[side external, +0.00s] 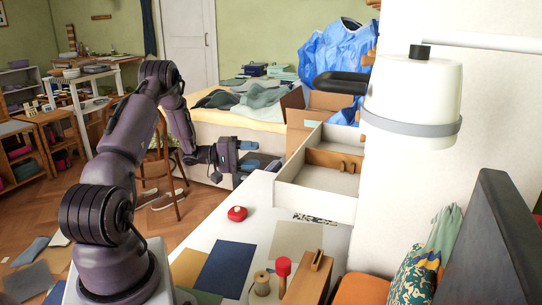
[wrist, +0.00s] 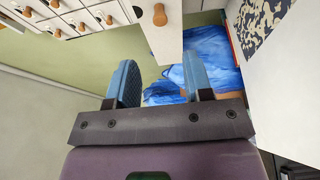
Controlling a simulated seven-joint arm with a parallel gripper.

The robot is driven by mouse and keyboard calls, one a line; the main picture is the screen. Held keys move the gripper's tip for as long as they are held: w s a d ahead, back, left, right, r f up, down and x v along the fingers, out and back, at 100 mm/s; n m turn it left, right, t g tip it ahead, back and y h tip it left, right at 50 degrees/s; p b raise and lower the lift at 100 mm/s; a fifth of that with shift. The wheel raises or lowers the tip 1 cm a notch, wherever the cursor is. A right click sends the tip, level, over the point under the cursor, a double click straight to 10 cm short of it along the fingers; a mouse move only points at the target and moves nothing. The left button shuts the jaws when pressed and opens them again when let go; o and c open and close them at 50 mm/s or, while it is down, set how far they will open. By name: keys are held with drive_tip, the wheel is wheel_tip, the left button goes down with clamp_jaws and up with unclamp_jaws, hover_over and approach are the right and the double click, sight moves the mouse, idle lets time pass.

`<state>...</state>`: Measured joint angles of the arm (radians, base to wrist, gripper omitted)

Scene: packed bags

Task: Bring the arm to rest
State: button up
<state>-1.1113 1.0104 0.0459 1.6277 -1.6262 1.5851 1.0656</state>
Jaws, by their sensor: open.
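My gripper (side external: 256,155) is in mid-air near the middle of the side external view, in front of the bed and left of the open white drawer unit. Its arm is bent up and over. In the wrist view the two blue-padded fingers of my gripper (wrist: 160,78) stand wide apart with nothing between them. The gripper is open and appears clear of the white table (side external: 215,215) below it. Part of the gripper's far side is hidden in the side external view.
A white box-like drawer (side external: 318,190) and a cardboard box (side external: 295,108) stand right of the gripper, with a blue bag (side external: 335,50) behind. A red object (side external: 237,213) lies on the table. A wooden chair (side external: 160,165) is behind the arm.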

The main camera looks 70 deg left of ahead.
drive_tip(key=shift+v, duration=1.05)
drive_tip(key=s+d+f+n+g+h, duration=0.1)
drive_tip(key=s+d+f+n+g, duration=0.1)
drive_tip(key=d+f+g, duration=0.15)
drive_tip(key=s+d+r+m+g, duration=0.2)
drive_tip(key=d+r+m+g, duration=0.3)
drive_tip(key=d+g, duration=0.65)
drive_tip(key=s+d+r+m+t+y, duration=0.2)
drive_tip(key=s+d+r+m+y, duration=0.2)
drive_tip(key=d+r, duration=0.4)
drive_tip(key=s+d+r+m+t+y, duration=0.2)
drive_tip(key=s+d+r+m+y, duration=0.2)
drive_tip(key=d, duration=0.7)
wheel_tip(320, 180, up, 4)
drive_tip(key=m, duration=0.2)
drive_tip(key=shift+m, duration=0.3)
